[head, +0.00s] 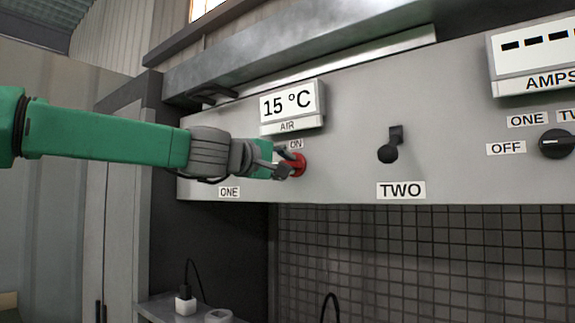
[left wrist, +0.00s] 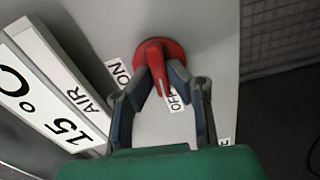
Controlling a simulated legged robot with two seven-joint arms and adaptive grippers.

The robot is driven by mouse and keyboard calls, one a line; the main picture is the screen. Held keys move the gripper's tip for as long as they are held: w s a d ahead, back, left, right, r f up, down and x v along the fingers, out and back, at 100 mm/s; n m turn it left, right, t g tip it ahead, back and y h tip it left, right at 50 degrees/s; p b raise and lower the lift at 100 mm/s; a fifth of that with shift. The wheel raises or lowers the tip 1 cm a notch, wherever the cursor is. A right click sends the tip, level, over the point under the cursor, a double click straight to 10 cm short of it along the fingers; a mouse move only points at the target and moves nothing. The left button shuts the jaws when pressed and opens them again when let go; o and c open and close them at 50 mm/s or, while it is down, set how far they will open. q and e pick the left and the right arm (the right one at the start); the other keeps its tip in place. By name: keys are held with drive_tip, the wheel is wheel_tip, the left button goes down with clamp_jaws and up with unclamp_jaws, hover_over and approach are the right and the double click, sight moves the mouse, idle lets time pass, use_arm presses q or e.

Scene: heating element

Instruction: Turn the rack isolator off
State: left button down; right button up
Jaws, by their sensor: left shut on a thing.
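The red rotary isolator switch (head: 299,164) is on the grey panel, below the air temperature display. My left gripper (head: 280,163) reaches it from the left and partly hides it. In the left wrist view the red switch (left wrist: 155,52) has a round base and a raised handle. My left gripper (left wrist: 159,76) has its two fingers on either side of this handle and is shut on it. The handle end lies close to the OFF label (left wrist: 174,104), which it partly covers. The ON label (left wrist: 119,73) is to the left of the handle. My right gripper is not in view.
The display (head: 290,106) reading 15 °C juts out just above the switch. A black lever switch (head: 388,151) above the TWO label is further right. A black selector knob (head: 556,143) is at the right edge. A shelf holds a white plug (head: 185,301).

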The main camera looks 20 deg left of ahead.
use_arm(q)
drive_tip(key=shift+a+r+n, duration=0.2)
drive_tip(key=shift+a+n, duration=0.05)
drive_tip(key=shift+n, duration=0.35)
drive_tip(key=shift+f, duration=0.1)
drive_tip(key=c, duration=1.6)
unclamp_jaws()
drive_tip(key=shift+w, duration=0.15)
drive_tip(key=shift+o, duration=0.2)
drive_tip(key=shift+f, duration=0.15)
drive_tip(key=shift+a, duration=0.1)
drive_tip(key=v, duration=1.1)
drive_tip(key=shift+s+a, duration=0.25)
drive_tip(key=shift+s, duration=0.1)
drive_tip(key=shift+d, duration=0.15)
